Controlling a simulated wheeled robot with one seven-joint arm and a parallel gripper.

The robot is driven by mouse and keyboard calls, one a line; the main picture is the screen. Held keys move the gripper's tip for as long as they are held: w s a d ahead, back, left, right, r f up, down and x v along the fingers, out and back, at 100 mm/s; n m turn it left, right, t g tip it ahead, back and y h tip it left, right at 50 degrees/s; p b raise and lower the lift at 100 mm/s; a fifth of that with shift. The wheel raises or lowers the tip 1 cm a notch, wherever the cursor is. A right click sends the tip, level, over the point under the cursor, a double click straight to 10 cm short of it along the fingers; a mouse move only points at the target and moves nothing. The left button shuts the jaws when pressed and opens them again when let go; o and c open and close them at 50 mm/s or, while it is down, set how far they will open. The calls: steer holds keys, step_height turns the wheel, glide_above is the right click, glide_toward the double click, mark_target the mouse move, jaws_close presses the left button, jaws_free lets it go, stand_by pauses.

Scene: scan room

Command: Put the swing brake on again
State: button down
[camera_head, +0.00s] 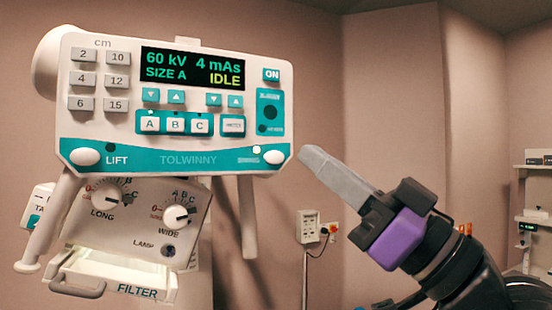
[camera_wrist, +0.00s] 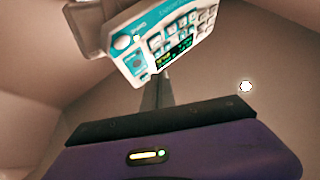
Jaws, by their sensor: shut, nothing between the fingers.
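The white X-ray head console (camera_head: 180,60) has a teal lower band with a white oval button at each end. The left button is marked LIFT (camera_head: 85,156). The right oval button (camera_head: 274,157) has a small label beside it, too blurred to read surely, and a pale lit lamp (camera_head: 257,149) above that label. My gripper (camera_head: 308,152) is shut and empty, its grey tip just right of the right button and apart from it in the picture. The depth gap is unclear. In the wrist view my gripper (camera_wrist: 153,82) points at the console (camera_wrist: 128,62), seen upside down.
The display (camera_head: 192,69) reads 60 kV, 4 mAs, SIZE A, IDLE. Below the console are the LONG knob (camera_head: 106,194), the WIDE knob (camera_head: 175,217) and a FILTER tray (camera_head: 118,273). Two handles hang down, one at right (camera_head: 248,218). A wall socket box (camera_head: 308,226) is behind.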

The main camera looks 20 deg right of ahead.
steer(key=w+b, duration=0.1)
steer(key=w, duration=0.7)
steer(key=shift+w+b, duration=0.2)
steer(key=shift+b, duration=0.15)
stand_by(1.8)
steer(key=shift+w, duration=0.3)
steer(key=shift+w+b, duration=0.35)
steer(key=shift+w, duration=0.05)
stand_by(0.6)
steer(key=shift+s, duration=0.8)
steer(key=shift+s, duration=2.55)
